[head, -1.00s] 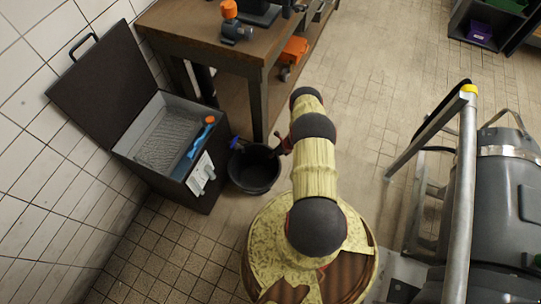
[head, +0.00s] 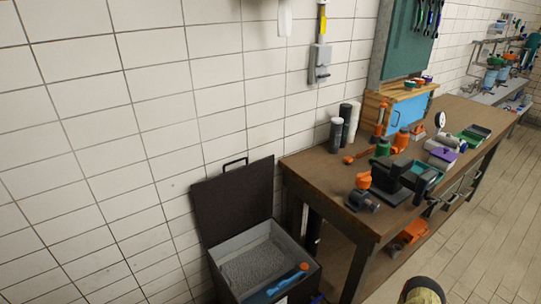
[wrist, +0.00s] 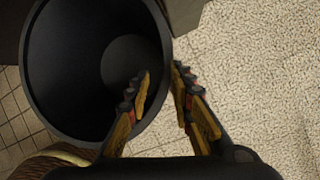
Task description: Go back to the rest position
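In the head view only a rounded piece of my arm shows at the bottom right edge, and the gripper is out of that view.
A wooden workbench (head: 330,172) carries a dark vise (head: 392,180) and several bottles and parts. Floor at the right (head: 480,250) is clear.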

